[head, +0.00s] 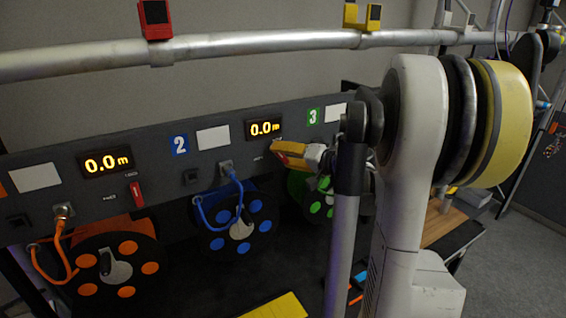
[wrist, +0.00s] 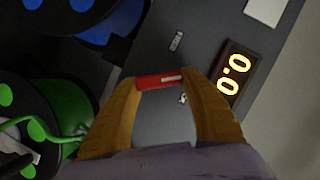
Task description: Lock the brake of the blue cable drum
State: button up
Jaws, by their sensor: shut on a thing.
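The blue cable drum (head: 212,243) hangs below the panel part marked 2 in the head view, with a blue cable plugged in above it. Its edge also shows at the top left of the wrist view (wrist: 95,30). My gripper (head: 281,150) is at the panel just below the second display. In the wrist view its yellow fingers (wrist: 163,88) are shut on the red brake lever (wrist: 160,80), which lies across between the fingertips. Small labels are on the panel beside the lever, too small to read. In the head view my gripper hides this lever.
The orange drum (head: 88,252) with its own red lever (head: 136,195) is at the left. The green drum (head: 300,190) is partly behind my arm; it also shows in the wrist view (wrist: 70,105). A metal truss tube (head: 250,42) runs above the panel. Both displays (head: 265,128) read 0.0 m.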

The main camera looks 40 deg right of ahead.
jog(key=m+b, duration=0.1)
jog(key=m+t+y+b, duration=0.1)
jog(key=m+b, duration=0.1)
jog(key=shift+d+f+m, duration=0.15)
jog(key=shift+f+m, duration=0.15)
jog(key=shift+m+t+b, duration=0.7)
jog(key=shift+m+b, duration=0.3)
jog(key=shift+m, duration=0.2)
jog(key=shift+r, duration=0.1)
jog(key=o, duration=1.2)
jog(key=s+d, duration=0.2)
jog(key=s, duration=1)
jog(key=shift+w, duration=0.1)
